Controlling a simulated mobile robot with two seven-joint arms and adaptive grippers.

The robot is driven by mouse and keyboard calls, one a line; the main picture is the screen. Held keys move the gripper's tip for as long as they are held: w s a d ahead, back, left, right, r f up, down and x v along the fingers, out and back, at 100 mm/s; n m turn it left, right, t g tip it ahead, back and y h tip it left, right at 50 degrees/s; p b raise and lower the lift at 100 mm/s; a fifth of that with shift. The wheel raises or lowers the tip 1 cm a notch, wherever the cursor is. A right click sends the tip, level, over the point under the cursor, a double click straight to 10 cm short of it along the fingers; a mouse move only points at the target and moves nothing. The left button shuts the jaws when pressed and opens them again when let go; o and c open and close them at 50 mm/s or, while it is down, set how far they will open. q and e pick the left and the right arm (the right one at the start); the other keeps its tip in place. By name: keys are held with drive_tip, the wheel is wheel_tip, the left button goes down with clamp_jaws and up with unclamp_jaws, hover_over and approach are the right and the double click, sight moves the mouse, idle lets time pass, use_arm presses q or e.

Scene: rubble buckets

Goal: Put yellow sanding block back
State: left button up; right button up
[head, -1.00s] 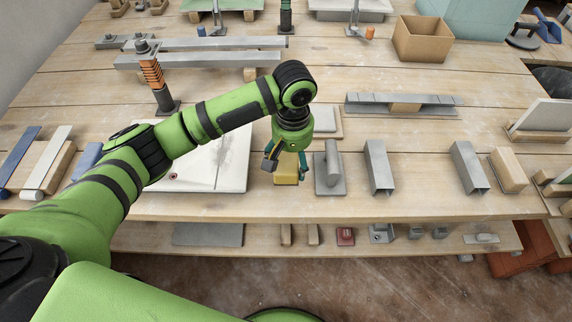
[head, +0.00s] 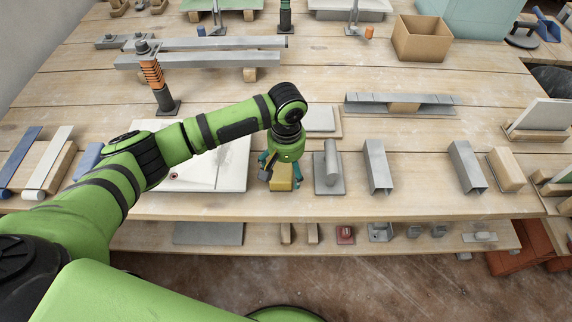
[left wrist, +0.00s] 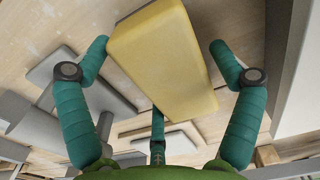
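The yellow sanding block (head: 281,178) stands near the front edge of the wooden workbench, between the white slab and the grey flat plate with a cylinder. My left gripper (head: 281,170) is right above and around it, pointing down. In the left wrist view the block (left wrist: 160,62) lies between the spread teal fingers of the gripper (left wrist: 160,48), with clear gaps at the two side fingers. The third finger is partly hidden behind the block. The block appears to rest on the bench; its underside is hidden. My right gripper is not in view.
The grey plate with a cylinder (head: 328,170) is close on the right, then a grey channel piece (head: 377,166). A white slab (head: 230,165) lies on the left. A lower shelf (head: 265,237) holds small parts. The bench front edge is near.

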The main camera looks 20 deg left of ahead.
sight(286, 165)
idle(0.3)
use_arm(q)
wheel_tip(286, 165, up, 12)
drive_tip(key=shift+r+b, duration=0.2)
drive_tip(key=shift+b, duration=0.1)
drive_tip(key=shift+f, duration=0.1)
